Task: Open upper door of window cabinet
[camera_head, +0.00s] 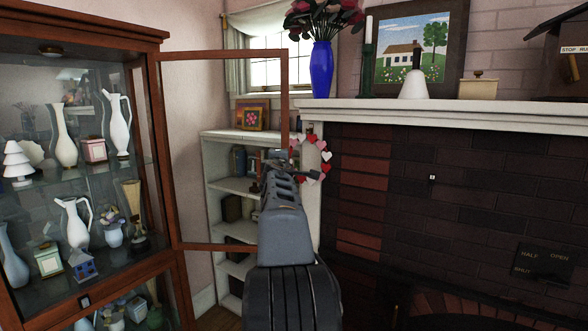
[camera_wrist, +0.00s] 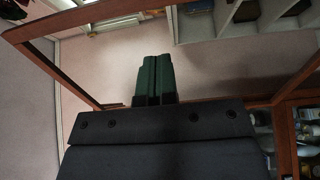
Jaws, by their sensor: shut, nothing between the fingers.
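The wooden window cabinet (camera_head: 90,30) stands at the left, full of vases and small ornaments. Its upper door (camera_head: 222,53) is a thin brown frame with a clear pane, swung well out from the cabinet on its right side. My gripper (camera_head: 278,158) is in front of the white shelf, near the door's free edge; I cannot tell whether it touches the door. In the wrist view, the green fingers (camera_wrist: 154,76) are together with nothing between them. The door frame (camera_wrist: 130,12) spans that view, and part of the cabinet (camera_wrist: 285,112) shows at the lower right.
A white shelf unit (camera_head: 217,158) stands behind the door in the corner. A brick fireplace (camera_head: 440,200) with a white mantel (camera_head: 450,112) fills the right. A blue vase of flowers (camera_head: 322,70) and a framed picture (camera_head: 415,45) stand on the mantel.

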